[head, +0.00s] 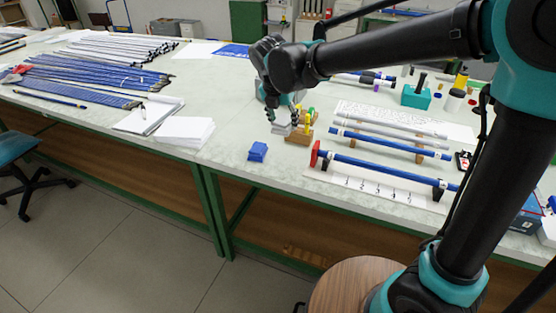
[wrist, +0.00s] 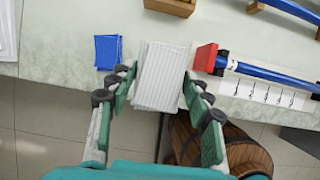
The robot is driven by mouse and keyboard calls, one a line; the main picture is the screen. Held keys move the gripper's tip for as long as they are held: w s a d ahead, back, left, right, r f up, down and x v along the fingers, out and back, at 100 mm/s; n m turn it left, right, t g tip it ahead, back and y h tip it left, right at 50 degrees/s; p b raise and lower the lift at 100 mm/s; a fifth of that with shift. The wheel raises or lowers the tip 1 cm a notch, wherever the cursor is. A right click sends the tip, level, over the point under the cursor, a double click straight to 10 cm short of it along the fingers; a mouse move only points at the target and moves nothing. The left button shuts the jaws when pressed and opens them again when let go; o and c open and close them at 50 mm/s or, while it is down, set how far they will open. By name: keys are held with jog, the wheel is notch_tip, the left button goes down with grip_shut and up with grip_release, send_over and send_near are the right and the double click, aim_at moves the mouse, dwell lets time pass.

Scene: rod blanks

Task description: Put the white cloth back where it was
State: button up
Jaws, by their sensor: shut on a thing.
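The white cloth (wrist: 158,75) is a folded, ribbed stack between the fingers of my gripper (wrist: 157,88) in the wrist view. My gripper is shut on it, with one finger along each side. In the head view, my gripper (head: 285,112) points down over the worktable, and the white cloth (head: 281,130) shows at its fingertips. In the wrist view the cloth overlaps the table's front edge and looks raised; its exact height is unclear. A folded blue cloth (head: 258,151) lies on the table near the front edge, and left of the white cloth in the wrist view (wrist: 108,52).
A wooden block (head: 298,138) with yellow and green-topped pieces stands beside the held cloth. A blue rod with a red end stop (head: 315,153) lies on supports to the right. Paper stacks (head: 181,132) lie left.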

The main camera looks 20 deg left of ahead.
aim_at(285, 164)
notch_tip(285, 164, down, 15)
jog(key=shift+f, duration=0.2)
dwell(0.3)
jog(key=shift+f, duration=0.1)
jog(key=o, duration=1.1)
jog(key=v, duration=1.2)
jog(key=shift+s, duration=0.1)
